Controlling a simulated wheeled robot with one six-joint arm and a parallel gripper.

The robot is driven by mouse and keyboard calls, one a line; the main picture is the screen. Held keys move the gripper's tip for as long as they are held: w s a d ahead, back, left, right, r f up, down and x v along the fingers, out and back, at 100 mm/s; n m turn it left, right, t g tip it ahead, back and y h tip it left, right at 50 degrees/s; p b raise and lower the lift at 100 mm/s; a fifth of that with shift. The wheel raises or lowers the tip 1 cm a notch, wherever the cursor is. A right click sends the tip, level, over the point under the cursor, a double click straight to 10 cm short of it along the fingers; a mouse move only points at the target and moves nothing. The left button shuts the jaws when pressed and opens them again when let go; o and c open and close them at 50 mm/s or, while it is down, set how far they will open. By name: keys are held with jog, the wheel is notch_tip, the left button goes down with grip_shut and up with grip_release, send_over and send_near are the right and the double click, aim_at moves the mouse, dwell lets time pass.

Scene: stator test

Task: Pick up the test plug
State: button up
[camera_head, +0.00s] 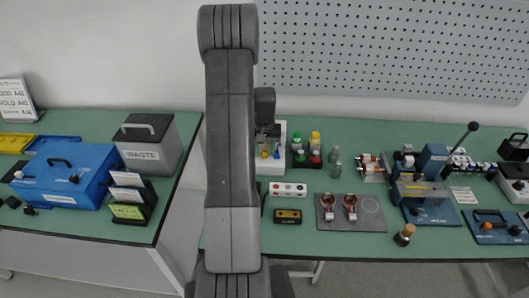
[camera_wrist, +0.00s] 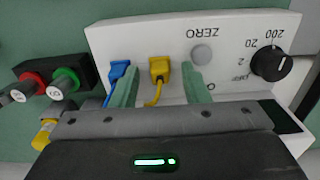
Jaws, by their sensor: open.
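Two plugs sit at the front of a white meter box (camera_wrist: 130,38): a yellow plug (camera_wrist: 160,68) with a yellow lead and a blue plug (camera_wrist: 118,70). Which one the task calls the test plug cannot be told from any label. My gripper (camera_wrist: 161,82) is open in the wrist view, with its pale green fingers on either side of the yellow plug. The left finger is close to the blue plug; whether they touch is unclear. In the head view my arm hides part of the meter box (camera_head: 279,133).
The box has a black dial (camera_wrist: 269,60) and a grey ZERO button (camera_wrist: 201,54). A black block with red (camera_wrist: 33,82) and green (camera_wrist: 65,80) capped items stands at the left in the wrist view. A grey plate (camera_head: 371,216) lies right of my arm in the head view.

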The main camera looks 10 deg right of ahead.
aim_at(265, 151)
grip_shut()
dwell(0.3)
notch_tip(265, 151, up, 10)
jog(key=b, duration=0.2)
dwell(0.3)
jog(key=shift+s, duration=0.1)
jog(key=s+d+b, duration=0.1)
jog(key=s+b, duration=0.1)
jog(key=s, duration=1.1)
jog(key=shift+b, duration=0.3)
